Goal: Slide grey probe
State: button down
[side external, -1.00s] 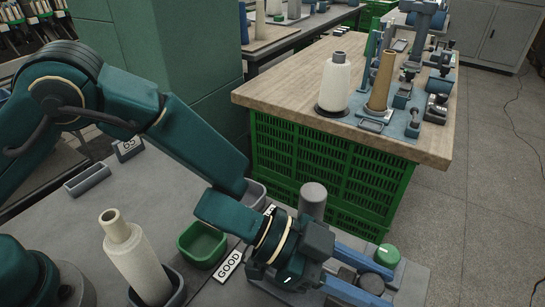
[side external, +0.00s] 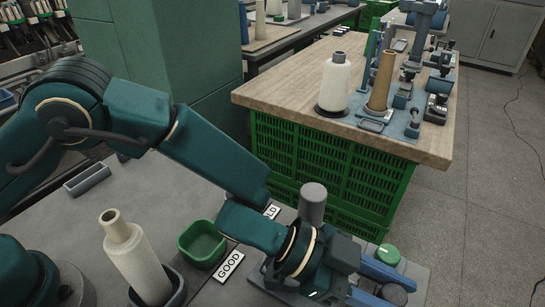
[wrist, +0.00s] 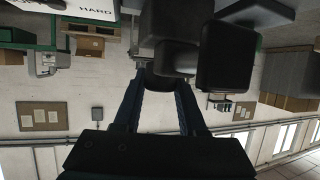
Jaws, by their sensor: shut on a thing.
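My gripper (side external: 388,279) reaches to the right, low over the grey fixture plate in the side view. Its two blue fingers are shut on a dark grey round-topped piece (side external: 394,293), which looks like the grey probe. In the wrist view, my gripper (wrist: 163,84) has its fingers converging on a dark rounded piece, partly hidden behind dark blocks (wrist: 175,35). The probe's lower part and its seat are hidden by the fingers.
A grey cylinder (side external: 313,203) stands behind my wrist. A green bin (side external: 202,242) and a GOOD label (side external: 229,266) lie left of it. A pale cone (side external: 135,258) stands at front left. A wooden-topped table (side external: 300,95) with a white cone (side external: 335,84) stands behind.

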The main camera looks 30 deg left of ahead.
jog(key=shift+d+r, duration=0.1)
jog(key=shift+d, duration=0.05)
jog(key=shift+c, duration=2.3)
grip_release()
jog(key=shift+v, duration=2.6)
